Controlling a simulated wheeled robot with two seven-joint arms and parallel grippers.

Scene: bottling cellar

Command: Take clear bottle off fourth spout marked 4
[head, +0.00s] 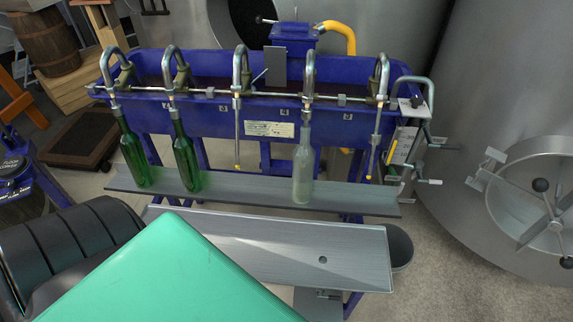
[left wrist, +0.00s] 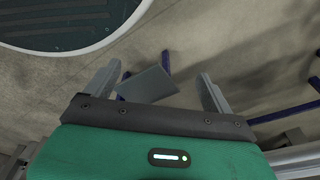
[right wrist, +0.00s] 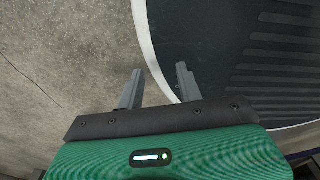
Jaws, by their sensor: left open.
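The clear bottle (head: 302,172) hangs upright at the fourth spout (head: 309,75) from the left, with its neck around the spout's lower tube and its base at the grey shelf (head: 245,190). My left gripper (left wrist: 158,80) is open and empty in the left wrist view, above the floor with a grey plate below. My right gripper (right wrist: 157,75) is open and empty in the right wrist view, with floor and a dark ribbed surface below. Neither gripper's fingers show in the head view, so both are away from the bottle.
Two green bottles, one (head: 134,158) at the first spout and one (head: 186,160) at the second, stand left. The third and fifth spouts are bare. A lower metal ledge (head: 290,245) lies in front. A steel tank door (head: 535,190) is at right. A teal part of mine covers the bottom.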

